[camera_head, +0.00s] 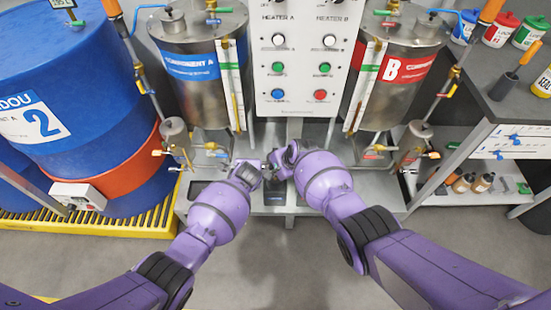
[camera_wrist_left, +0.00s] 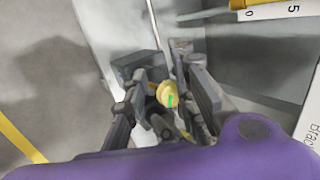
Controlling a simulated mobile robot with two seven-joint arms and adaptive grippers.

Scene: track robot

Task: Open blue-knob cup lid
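I cannot make out a cup lid with a blue knob in either view. My left gripper (camera_head: 267,171) and my right gripper (camera_head: 279,161) are close together over the steel bench, below the heater panel. In the left wrist view, the left gripper's dark fingers (camera_wrist_left: 168,98) stand apart. A small yellow piece (camera_wrist_left: 167,94) with a green mark shows between them. I cannot tell whether they touch it. The right gripper's fingers are small and partly hidden, so its opening is unclear.
Steel tank A (camera_head: 197,80) and tank B (camera_head: 398,85) flank the heater panel (camera_head: 305,60). A blue drum (camera_head: 75,75) stands at the left in a yellow tray (camera_head: 90,229). A shelf (camera_head: 470,130) with bottles is at the right. Grey floor in front is clear.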

